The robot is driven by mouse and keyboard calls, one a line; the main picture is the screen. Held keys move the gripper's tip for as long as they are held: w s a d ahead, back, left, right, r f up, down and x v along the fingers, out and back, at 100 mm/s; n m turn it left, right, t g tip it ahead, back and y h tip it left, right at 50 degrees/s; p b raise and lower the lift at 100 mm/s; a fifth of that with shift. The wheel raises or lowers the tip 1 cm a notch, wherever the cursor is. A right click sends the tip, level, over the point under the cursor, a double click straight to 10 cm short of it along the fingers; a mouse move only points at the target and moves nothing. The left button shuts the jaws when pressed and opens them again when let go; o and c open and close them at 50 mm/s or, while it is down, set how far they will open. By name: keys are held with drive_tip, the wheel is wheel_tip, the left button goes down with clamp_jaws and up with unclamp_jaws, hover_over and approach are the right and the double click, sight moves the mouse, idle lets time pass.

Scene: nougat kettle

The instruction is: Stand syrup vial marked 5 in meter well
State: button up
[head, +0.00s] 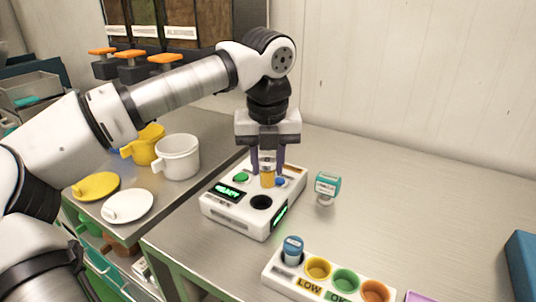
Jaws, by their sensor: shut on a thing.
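My gripper (267,171) is shut on a small vial (267,180) with amber contents and a pale upper part. It holds the vial roughly upright over the back part of the white meter (235,218). I cannot read a number on the vial. The meter's dark round well (261,202) looks empty and lies in front of the vial in the picture. Whether the vial's bottom touches the meter is unclear.
A white rack (290,280) at the front holds a blue vial (292,250) beside yellow, green and orange wells. A teal-and-white object (327,187) stands right of the meter. White (178,156) and yellow pots stand left. The counter at right is mostly clear.

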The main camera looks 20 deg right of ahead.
sight(261, 184)
drive_tip(key=shift+w+a+f, duration=0.25)
drive_tip(key=shift+w+a, duration=0.2)
drive_tip(key=shift+w, duration=0.15)
drive_tip(key=shift+f, duration=0.1)
drive_tip(key=shift+f+b, duration=2.05)
drive_tip(key=shift+f, duration=0.7)
drive_tip(key=shift+f+b, duration=0.6)
drive_tip(key=shift+b, duration=0.05)
drive_tip(key=o, duration=0.8)
drive_tip(key=shift+c, duration=0.2)
drive_tip(key=shift+s+a+r+p, duration=0.1)
drive_tip(key=shift+s+r+p, duration=0.1)
drive_tip(key=shift+r+p, duration=1.35)
drive_tip(key=shift+s+a+r+p, duration=0.1)
drive_tip(key=shift+s+r+p, duration=0.15)
drive_tip(key=shift+r+p, duration=1.3)
drive_tip(key=shift+s+a+r+p, duration=0.15)
drive_tip(key=shift+r+p, duration=0.5)
drive_tip(key=shift+r, duration=1.75)
drive_tip(key=shift+s+d, duration=0.1)
